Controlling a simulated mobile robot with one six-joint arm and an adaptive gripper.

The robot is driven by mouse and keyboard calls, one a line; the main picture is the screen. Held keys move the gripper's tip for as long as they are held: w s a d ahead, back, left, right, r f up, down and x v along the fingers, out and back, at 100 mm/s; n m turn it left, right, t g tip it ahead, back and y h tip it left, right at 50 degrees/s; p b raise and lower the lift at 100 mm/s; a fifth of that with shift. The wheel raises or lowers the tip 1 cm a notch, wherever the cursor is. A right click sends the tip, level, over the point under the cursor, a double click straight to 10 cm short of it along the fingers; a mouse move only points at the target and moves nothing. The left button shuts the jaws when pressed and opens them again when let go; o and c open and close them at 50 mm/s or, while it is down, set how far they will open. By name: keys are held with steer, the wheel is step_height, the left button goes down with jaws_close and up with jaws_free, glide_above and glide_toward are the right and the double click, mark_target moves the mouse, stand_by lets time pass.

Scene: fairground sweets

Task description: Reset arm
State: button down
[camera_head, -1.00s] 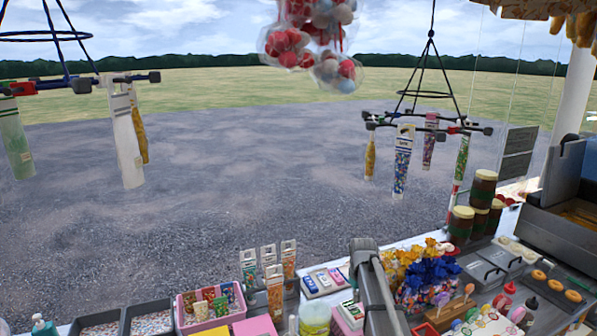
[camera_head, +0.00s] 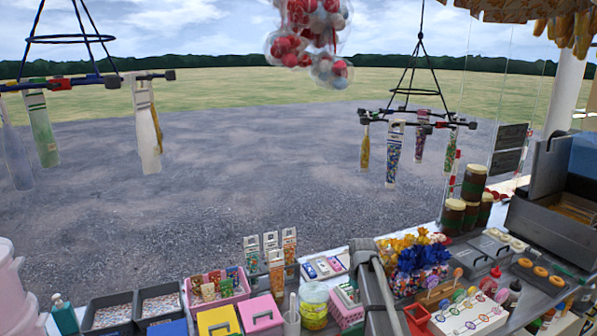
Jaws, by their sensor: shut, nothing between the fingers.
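My arm shows only as a grey link rising from the bottom edge, right of centre, over the counter (camera_head: 338,322). It stands in front of the goods and hides part of the counter behind it. My gripper and its fingers are not in this view. No object is seen held by the part of the arm that shows.
Pink tray (camera_head: 240,289), yellow box (camera_head: 217,322), lidded jar (camera_head: 314,306) and lollipop stand (camera_head: 470,318) crowd the counter. Brown jars (camera_head: 473,183) and a fryer (camera_head: 552,226) stand right. Hanging racks (camera_head: 62,84) (camera_head: 418,117) and bagged balls (camera_head: 330,70) hang above. Gravel beyond is open.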

steer(key=shift+s, duration=0.65)
steer(key=s+a+f+m+b, duration=0.1)
steer(key=s+m, duration=0.1)
steer(key=s, duration=0.9)
steer(key=s+f+m+b, duration=0.2)
steer(key=s, duration=0.9)
steer(key=shift+a, duration=0.4)
steer(key=shift+s, duration=0.1)
